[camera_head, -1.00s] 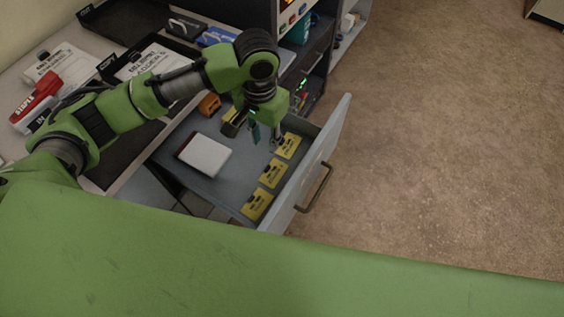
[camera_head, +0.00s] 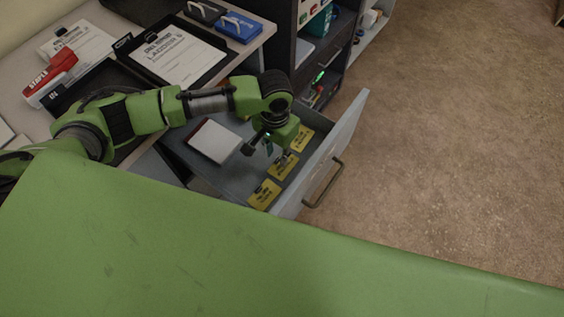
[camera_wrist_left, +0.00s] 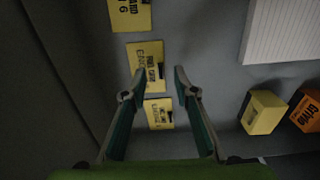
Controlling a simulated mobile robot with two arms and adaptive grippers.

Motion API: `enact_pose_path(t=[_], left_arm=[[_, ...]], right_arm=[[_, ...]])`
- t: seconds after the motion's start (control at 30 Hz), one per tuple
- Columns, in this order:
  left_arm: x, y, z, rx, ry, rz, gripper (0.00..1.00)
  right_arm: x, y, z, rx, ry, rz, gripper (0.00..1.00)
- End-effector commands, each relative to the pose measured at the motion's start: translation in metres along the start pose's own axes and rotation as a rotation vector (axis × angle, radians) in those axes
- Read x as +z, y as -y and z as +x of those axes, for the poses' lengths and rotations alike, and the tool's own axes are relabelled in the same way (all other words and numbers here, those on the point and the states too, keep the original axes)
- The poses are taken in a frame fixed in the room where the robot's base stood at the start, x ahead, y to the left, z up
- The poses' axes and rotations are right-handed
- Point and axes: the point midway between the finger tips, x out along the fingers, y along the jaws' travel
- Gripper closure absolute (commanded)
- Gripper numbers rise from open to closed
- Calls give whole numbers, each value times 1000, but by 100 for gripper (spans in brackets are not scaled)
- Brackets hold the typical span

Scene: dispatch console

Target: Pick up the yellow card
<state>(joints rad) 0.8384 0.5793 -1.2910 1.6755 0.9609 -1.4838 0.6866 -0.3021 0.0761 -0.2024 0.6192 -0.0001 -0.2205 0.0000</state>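Several yellow cards lie in a row on the floor of the open drawer, beside its front panel: a near card (camera_head: 264,194), a middle card (camera_head: 281,168) and a far card (camera_head: 302,137). My left gripper (camera_head: 279,155) is inside the drawer area above the cards, pointing down. In the wrist view its fingers (camera_wrist_left: 159,72) are apart and empty, with cards visible between and beyond them. My right gripper is out of view.
The grey drawer front (camera_head: 338,146) with its handle (camera_head: 323,184) stands close to the gripper. A white pad (camera_head: 214,141) lies in the drawer. A yellow block (camera_wrist_left: 263,112) and an orange block (camera_wrist_left: 306,110) also sit inside.

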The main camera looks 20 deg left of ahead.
Motion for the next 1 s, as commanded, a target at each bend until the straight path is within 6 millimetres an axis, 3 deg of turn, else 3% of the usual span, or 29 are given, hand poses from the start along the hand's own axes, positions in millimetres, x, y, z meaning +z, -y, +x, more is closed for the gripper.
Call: enact_pose_path(t=[0.17,0.43,0.53,0.57,1.0], left_arm=[[0,1,21,-1,-1,-1,73],[0,1,24,-1,-1,-1,73],[0,1,24,-1,-1,-1,98],[0,1,24,-1,-1,-1,100],[-1,1,15,0,-3,-1,100]], right_arm=[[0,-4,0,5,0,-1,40],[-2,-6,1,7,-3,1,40],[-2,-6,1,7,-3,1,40],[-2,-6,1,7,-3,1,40],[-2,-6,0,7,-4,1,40]])
